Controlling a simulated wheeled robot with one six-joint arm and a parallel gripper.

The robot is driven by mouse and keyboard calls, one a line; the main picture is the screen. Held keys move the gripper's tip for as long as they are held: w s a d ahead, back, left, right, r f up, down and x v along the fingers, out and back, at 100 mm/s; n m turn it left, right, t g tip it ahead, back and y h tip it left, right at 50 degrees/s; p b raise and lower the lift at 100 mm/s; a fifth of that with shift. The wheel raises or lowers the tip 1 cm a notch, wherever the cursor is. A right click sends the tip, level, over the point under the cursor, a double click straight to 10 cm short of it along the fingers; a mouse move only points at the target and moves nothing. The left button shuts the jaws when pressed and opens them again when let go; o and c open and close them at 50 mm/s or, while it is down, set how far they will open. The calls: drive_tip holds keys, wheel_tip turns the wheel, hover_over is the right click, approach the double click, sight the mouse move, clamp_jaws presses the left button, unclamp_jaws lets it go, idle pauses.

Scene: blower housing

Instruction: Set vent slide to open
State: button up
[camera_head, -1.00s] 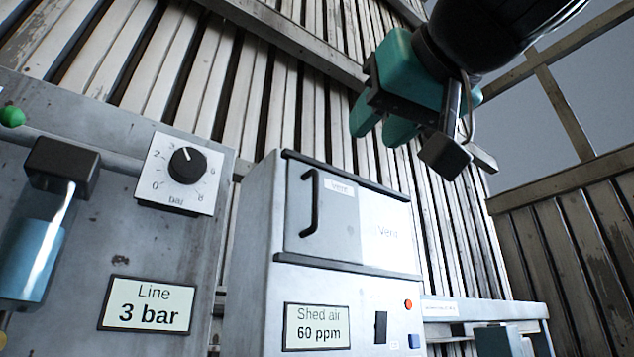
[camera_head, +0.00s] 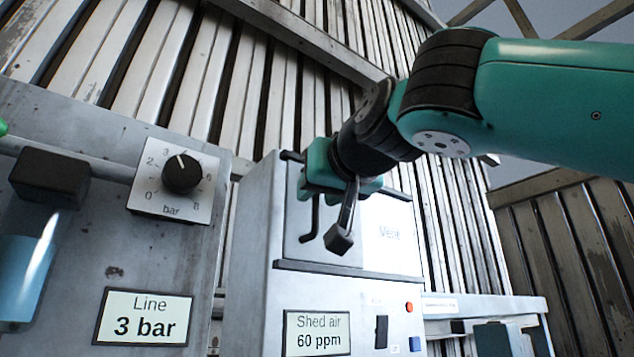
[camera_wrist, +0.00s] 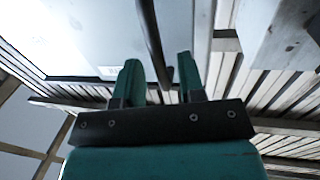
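The vent slide (camera_head: 298,247) is a grey panel set in the upper part of a white cabinet, with a dark bar handle (camera_head: 312,220) at its left side. A paler area marked "Vent" (camera_head: 388,233) shows to its right. My gripper (camera_head: 312,190) is in front of the slide at the handle's upper part and hides much of the panel. In the wrist view, my gripper's two green fingers (camera_wrist: 160,78) are apart. The dark handle (camera_wrist: 152,40) runs between them, with a gap visible on each side.
A "Shed air 60 ppm" display (camera_head: 317,333), a dark switch (camera_head: 381,332), a red button (camera_head: 409,307) and a blue button (camera_head: 414,344) sit below the slide. To the left is a panel with a bar dial (camera_head: 182,173) and a "Line 3 bar" display (camera_head: 144,317).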

drive_tip(key=shift+x, duration=0.75)
